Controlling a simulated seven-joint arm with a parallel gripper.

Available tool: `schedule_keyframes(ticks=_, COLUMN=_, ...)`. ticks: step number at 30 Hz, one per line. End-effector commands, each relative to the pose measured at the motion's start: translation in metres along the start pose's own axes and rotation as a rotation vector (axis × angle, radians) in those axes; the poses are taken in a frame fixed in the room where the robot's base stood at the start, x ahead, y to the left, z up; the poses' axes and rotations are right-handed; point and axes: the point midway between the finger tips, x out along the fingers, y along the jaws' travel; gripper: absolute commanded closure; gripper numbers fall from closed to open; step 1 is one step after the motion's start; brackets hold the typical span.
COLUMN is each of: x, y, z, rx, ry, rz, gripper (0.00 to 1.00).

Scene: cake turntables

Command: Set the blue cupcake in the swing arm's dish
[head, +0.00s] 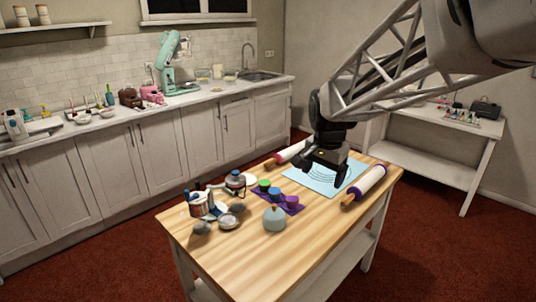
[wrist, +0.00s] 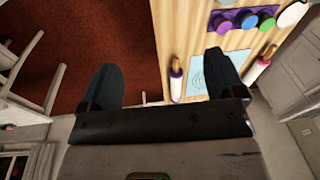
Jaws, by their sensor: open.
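The blue cupcake (head: 275,195) stands in the middle of a purple holder (head: 301,209), between a green one (head: 264,185) and a purple one (head: 292,201). In the wrist view the blue cupcake (wrist: 243,19) is near the top right. My gripper (head: 326,174) is open and empty above the light blue mat, right of and apart from the holder. Its two fingers (wrist: 165,75) are spread in the wrist view. At the table's left is a cluster with small dishes, including a pale dish (head: 229,222); I cannot tell which part is the swing arm's dish.
A light blue mat (head: 296,182) lies under my gripper. Rolling pins lie at the right (head: 366,184) and the back (head: 288,154). The table's front right (head: 320,230) is clear.

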Motion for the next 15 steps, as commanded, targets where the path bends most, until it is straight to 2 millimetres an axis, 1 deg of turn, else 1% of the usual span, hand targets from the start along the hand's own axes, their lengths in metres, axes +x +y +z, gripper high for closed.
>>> schedule_keyframes(ticks=1, x=0.006, y=-0.01, z=-0.008, rx=0.024, ry=-0.005, rz=0.004, gripper=0.12)
schedule_keyframes(ticks=3, x=0.013, y=-0.024, z=-0.019, rx=0.064, ry=-0.009, rz=0.008, gripper=0.12)
schedule_keyframes(ticks=11, x=0.043, y=-0.073, z=-0.055, rx=0.211, ry=-0.024, rz=0.023, gripper=0.12)
schedule_keyframes(ticks=15, x=0.063, y=-0.099, z=-0.074, rx=0.291, ry=-0.031, rz=0.032, gripper=0.12)
